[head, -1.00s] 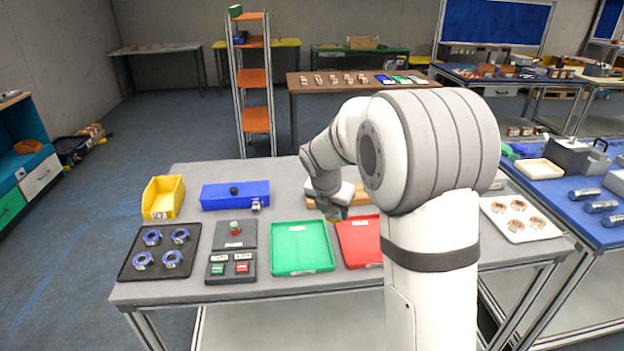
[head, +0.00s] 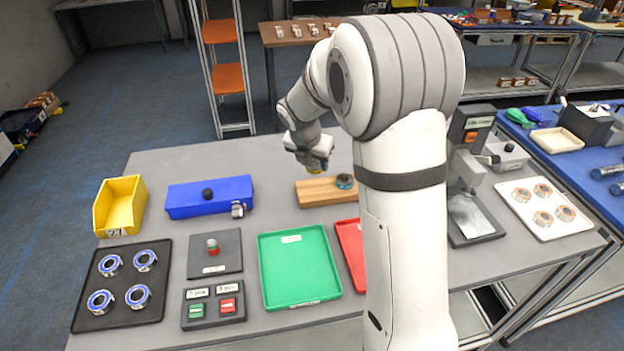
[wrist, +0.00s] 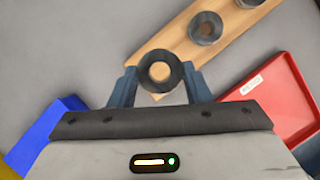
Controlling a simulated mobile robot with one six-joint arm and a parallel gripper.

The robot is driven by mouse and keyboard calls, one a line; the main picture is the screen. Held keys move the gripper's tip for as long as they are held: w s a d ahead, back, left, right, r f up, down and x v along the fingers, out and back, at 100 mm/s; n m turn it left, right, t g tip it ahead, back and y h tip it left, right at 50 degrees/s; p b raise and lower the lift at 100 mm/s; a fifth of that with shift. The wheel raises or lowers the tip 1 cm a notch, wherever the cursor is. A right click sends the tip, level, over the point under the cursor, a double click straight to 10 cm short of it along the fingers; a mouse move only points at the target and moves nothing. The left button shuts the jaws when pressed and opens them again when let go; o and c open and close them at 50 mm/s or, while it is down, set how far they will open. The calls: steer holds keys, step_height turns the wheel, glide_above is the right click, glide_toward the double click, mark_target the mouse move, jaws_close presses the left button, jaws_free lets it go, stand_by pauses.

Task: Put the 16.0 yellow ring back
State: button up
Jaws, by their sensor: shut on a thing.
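My gripper (head: 315,165) is shut on a ring, which shows dark from above between the two fingers in the wrist view (wrist: 160,70). A small yellow patch of this ring (head: 315,171) shows under the gripper in the head view. The wooden board (head: 318,193) lies on the grey table just below and in front of the gripper. A dark ring (head: 345,181) sits on its right part, also in the wrist view (wrist: 205,28). The held ring appears over the board's end in the wrist view, with wood colour through its hole. I cannot read any size label.
A blue box (head: 210,197) and a yellow bin (head: 120,206) stand left. A green tray (head: 299,267) and a red tray (head: 350,250) lie in front. A black tray (head: 90,317) holds several blue rings. Bare table lies behind the board.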

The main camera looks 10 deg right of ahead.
mark_target(312, 167)
step_height(312, 167, down, 4)
steer(key=shift+w+r, duration=0.1)
steer(key=shift+r, duration=0.1)
steer(key=shift+f, duration=1.8)
steer(key=shift+f, duration=0.2)
steer(key=o, duration=1.2)
